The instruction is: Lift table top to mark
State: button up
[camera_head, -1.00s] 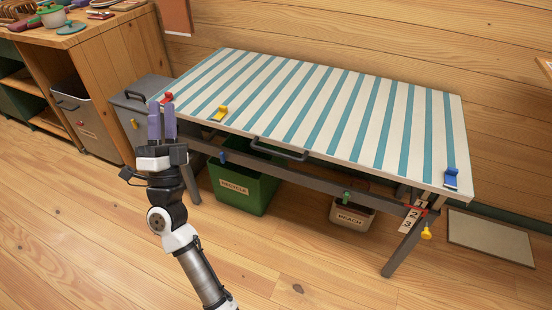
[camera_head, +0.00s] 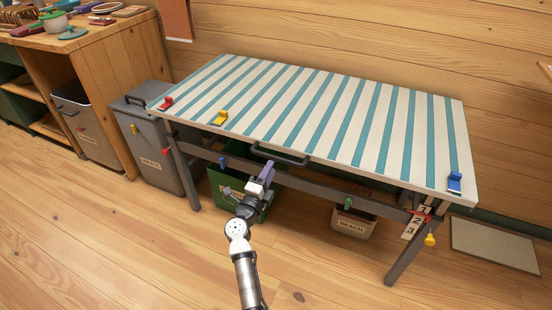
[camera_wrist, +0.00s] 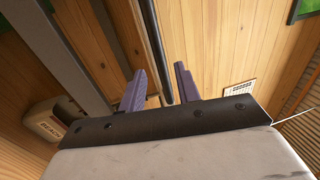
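The table top (camera_head: 330,112) has blue and white stripes and lies level on a grey frame. A dark bar handle (camera_head: 280,155) is on its front edge. At the right leg a white plate (camera_head: 415,224) carries the marks 1, 2 and 3, with a red pointer (camera_head: 420,212) near the 1. My gripper (camera_head: 266,174) is just in front of and below the handle, over the front rail. In the wrist view its purple fingers (camera_wrist: 160,85) are apart. A dark bar (camera_wrist: 157,45) shows beyond the gap; I cannot tell whether it is the handle. Nothing is visibly held.
Red (camera_head: 165,104), yellow (camera_head: 219,117) and blue (camera_head: 454,182) clips sit on the top. Below stand a green bin (camera_head: 228,199), partly hidden by my arm, and a beach bin (camera_head: 352,220). A grey waste bin (camera_head: 155,150) is at left. Floor in front is clear.

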aim_at(276, 157)
jog(key=x, duration=0.6)
jog(key=shift+c, duration=0.4)
grip_shut()
